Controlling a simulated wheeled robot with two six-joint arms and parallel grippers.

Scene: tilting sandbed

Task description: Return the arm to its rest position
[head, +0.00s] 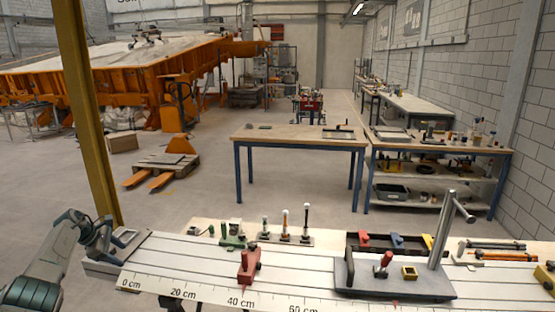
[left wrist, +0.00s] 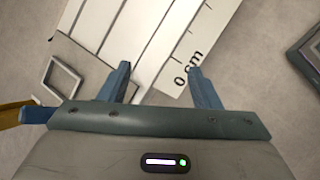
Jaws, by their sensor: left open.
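My left arm comes in from the left edge in the head view, with the left gripper (head: 98,238) near the left end of the slotted bench (head: 200,262). In the left wrist view the two blue fingers of the left gripper (left wrist: 160,78) are spread apart with nothing between them. The bench corner with the "0 cm" mark (left wrist: 186,74) shows beyond and between the fingers. A grey plate with a raised square frame (left wrist: 62,80) lies to the left of them. I cannot tell the exact height of the gripper above the bench. My right gripper is not in view.
A yellow post (head: 88,110) rises close behind the left gripper. On the bench stand a red clamp (head: 249,266) and a grey base plate with an upright rod (head: 395,280). A wooden table (head: 300,140) stands farther back, with open floor left of it.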

